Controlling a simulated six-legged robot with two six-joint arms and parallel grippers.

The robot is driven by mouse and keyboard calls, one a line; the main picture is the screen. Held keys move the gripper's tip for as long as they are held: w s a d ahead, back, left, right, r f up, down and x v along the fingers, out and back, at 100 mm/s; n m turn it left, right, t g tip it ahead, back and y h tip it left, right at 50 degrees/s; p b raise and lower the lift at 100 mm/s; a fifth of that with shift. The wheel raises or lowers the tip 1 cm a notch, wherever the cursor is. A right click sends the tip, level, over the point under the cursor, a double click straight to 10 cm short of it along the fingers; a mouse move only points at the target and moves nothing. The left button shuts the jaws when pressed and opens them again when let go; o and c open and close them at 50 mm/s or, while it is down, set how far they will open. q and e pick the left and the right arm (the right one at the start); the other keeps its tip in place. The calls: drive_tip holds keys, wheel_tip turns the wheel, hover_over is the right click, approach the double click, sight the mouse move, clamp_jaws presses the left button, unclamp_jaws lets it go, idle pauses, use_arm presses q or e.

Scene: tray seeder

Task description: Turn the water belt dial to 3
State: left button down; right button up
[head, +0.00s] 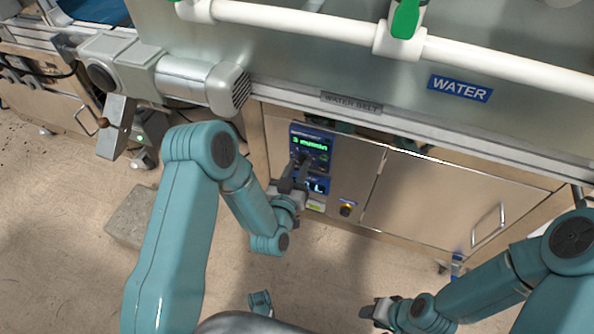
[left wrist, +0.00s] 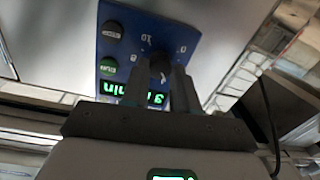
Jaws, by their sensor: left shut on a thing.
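The blue control panel (head: 325,140) is on the steel cabinet front under the WATER BELT label (head: 352,103). Its green display seems to start with 3; the rest is hard to read. My left gripper (head: 298,165) reaches in front of the panel and hides part of it. In the left wrist view, its two fingers (left wrist: 160,78) are shut on the black dial (left wrist: 160,63), one on each side. Scale numbers ring the dial, upside down; its pointer's setting is not clear. The display (left wrist: 157,97) is partly covered by a finger. My right gripper (head: 375,309) is away at the lower right.
A second small blue panel (head: 322,186) sits below the first, with a yellow-black knob (head: 346,210) to its right. A WATER sign (head: 460,88), white pipe (head: 290,20) and green valve handle (head: 405,18) are above. The cabinet door handle (head: 488,225) is at the right.

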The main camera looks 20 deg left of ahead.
use_arm(q)
drive_tip(key=n, duration=0.2)
drive_tip(key=shift+n+b, duration=0.3)
drive_tip(key=shift+b, duration=0.05)
drive_tip(key=shift+r, duration=0.1)
drive_tip(key=c, duration=0.9)
unclamp_jaws()
drive_tip(key=shift+w, duration=0.1)
drive_tip(key=shift+o, duration=0.2)
